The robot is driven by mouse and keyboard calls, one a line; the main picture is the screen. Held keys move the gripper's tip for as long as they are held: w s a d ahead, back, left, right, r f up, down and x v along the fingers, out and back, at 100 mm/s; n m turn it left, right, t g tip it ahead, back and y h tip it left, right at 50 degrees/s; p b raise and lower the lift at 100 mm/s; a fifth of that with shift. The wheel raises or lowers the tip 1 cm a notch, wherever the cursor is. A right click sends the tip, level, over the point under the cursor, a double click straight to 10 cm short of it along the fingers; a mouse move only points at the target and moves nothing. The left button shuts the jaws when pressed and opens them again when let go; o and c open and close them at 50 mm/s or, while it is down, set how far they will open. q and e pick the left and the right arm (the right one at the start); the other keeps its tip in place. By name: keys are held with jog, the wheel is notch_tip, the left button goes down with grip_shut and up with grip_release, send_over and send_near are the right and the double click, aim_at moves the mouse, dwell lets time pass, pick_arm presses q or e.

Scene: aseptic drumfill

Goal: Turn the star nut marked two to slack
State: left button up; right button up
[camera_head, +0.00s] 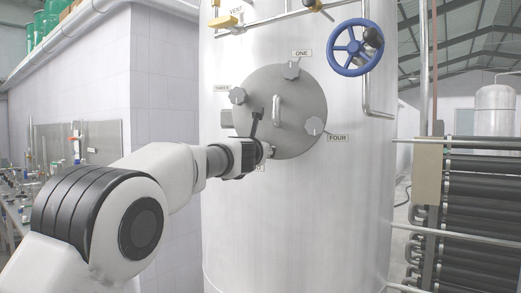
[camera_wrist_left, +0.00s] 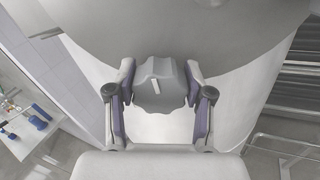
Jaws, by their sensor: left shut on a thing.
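The round grey hatch (camera_head: 300,110) is on the front of a large metal tank. Star nuts show at the labels ONE (camera_head: 291,70), THREE (camera_head: 237,96) and FOUR (camera_head: 314,126). The lower-left nut is mostly hidden behind my left gripper (camera_head: 266,150), and the label below it is mostly covered. In the left wrist view this grey star nut (camera_wrist_left: 160,88) sits between the two fingers, with a short white mark on its face, tilted slightly from vertical. My left gripper is shut on the nut, one finger on each side. My right gripper is not in view.
A hatch handle (camera_head: 276,110) stands out near the hatch middle. A blue handwheel (camera_head: 355,47) and a bent pipe (camera_head: 366,95) are at the upper right of the tank. Black rollers (camera_head: 480,210) stand at the right. A cluttered bench (camera_head: 20,195) is at the left.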

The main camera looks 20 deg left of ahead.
pick_arm(q)
jog(key=shift+r, duration=0.1)
jog(key=o, duration=1.2)
jog(key=shift+c, duration=0.2)
